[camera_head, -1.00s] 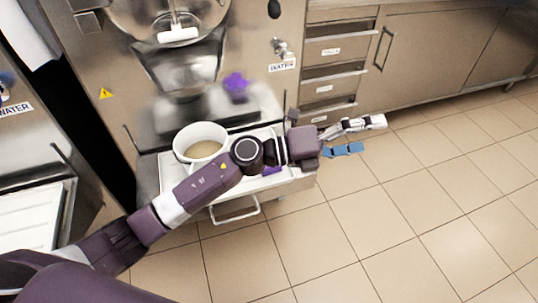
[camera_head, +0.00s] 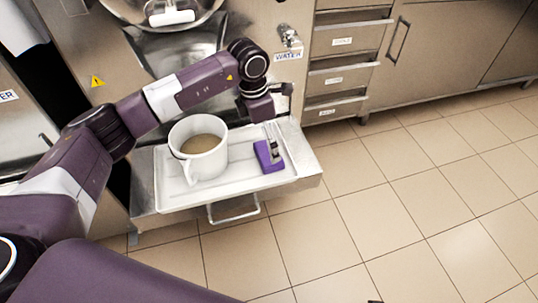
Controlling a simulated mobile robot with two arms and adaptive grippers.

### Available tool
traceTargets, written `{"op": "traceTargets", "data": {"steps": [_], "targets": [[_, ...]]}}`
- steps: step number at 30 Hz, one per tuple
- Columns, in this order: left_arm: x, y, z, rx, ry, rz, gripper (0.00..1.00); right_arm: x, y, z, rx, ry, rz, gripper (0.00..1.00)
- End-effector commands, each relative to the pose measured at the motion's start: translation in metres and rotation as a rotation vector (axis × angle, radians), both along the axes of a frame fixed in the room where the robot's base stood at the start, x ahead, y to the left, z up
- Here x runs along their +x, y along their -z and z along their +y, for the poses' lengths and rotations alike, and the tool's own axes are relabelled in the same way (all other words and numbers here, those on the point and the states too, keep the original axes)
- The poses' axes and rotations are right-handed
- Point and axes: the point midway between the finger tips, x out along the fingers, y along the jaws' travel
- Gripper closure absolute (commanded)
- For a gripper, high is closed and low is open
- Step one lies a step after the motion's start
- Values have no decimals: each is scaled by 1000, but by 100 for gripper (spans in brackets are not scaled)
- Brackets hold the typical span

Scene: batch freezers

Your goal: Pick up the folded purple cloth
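The folded purple cloth (camera_head: 263,159) lies flat on the right part of the white tray (camera_head: 232,187) in front of the steel machine. My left gripper (camera_head: 274,158) points down from above, with its fingertips at the cloth. Its fingers are seen nearly edge-on and cover part of the cloth. I cannot tell whether they are open or closed on it. My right gripper is out of view.
A white pitcher (camera_head: 205,165) with beige liquid stands on the tray, left of the cloth. A steel handle (camera_head: 233,218) is below the tray's front. Steel drawers (camera_head: 342,75) stand to the right. The tiled floor (camera_head: 400,215) is clear.

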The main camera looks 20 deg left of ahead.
Motion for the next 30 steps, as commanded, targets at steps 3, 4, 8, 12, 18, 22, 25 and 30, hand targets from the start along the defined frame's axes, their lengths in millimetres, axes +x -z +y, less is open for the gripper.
{"op": "traceTargets", "data": {"steps": [3, 4, 8, 12, 18, 22, 25, 30], "targets": [[0, 12, -1, -1, -1, 2, 0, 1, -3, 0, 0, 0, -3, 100], [0, 16, -1, -1, -1, 2, 0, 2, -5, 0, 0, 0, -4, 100], [1, 37, -2, -3, 1, 3, 0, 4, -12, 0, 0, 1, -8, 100], [3, 51, -4, -3, 0, 0, 0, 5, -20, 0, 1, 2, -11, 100], [4, 51, -4, -3, 0, -1, 0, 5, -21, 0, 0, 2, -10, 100], [4, 51, -4, -4, 0, 0, 13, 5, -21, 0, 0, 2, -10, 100], [4, 51, -4, -4, 0, 0, 24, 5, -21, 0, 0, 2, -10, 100], [4, 50, -4, -3, 0, -1, 43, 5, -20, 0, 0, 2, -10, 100]]}}
